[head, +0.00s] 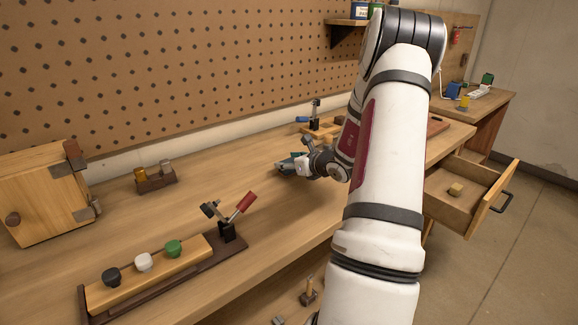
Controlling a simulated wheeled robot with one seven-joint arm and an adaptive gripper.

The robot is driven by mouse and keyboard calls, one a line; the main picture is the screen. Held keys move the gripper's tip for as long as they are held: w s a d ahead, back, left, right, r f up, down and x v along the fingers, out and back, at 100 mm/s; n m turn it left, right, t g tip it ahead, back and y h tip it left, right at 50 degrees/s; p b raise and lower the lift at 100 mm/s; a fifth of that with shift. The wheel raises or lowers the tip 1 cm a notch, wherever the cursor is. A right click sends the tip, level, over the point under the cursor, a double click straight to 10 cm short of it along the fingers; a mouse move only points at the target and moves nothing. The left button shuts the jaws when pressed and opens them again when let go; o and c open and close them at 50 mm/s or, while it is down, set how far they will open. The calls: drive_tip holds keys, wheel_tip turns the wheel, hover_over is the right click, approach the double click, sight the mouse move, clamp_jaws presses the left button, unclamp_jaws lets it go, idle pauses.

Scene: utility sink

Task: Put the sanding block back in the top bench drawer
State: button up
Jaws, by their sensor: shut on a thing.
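My gripper (291,165) is low over the middle of the workbench, left of my arm. It is shut on a small blue-grey object (284,168), which looks like the sanding block, though the fingers hide much of it. I cannot tell whether it touches the bench top. The bench drawer (483,216) is pulled open at the right, beyond my arm. My arm hides the drawer's left part.
A clamp fixture with coloured knobs (150,277) lies at front left, near a wooden box (40,196). A small holder (155,179) and another clamp (315,125) stand toward the pegboard. A second bench (490,105) stands behind.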

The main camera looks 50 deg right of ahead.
sight(289, 161)
drive_tip(key=shift+r, duration=0.1)
drive_tip(key=shift+r, duration=0.55)
wheel_tip(289, 161, up, 2)
drive_tip(key=shift+r, duration=0.1)
drive_tip(key=s+a, duration=0.1)
drive_tip(key=s, duration=0.4)
drive_tip(key=s+a+r, duration=0.1)
drive_tip(key=s+a, duration=0.1)
drive_tip(key=s, duration=0.3)
drive_tip(key=s+a, duration=0.2)
drive_tip(key=s, duration=0.3)
drive_tip(key=shift+s+r, duration=0.1)
drive_tip(key=shift+r, duration=0.15)
drive_tip(key=shift+p, duration=0.3)
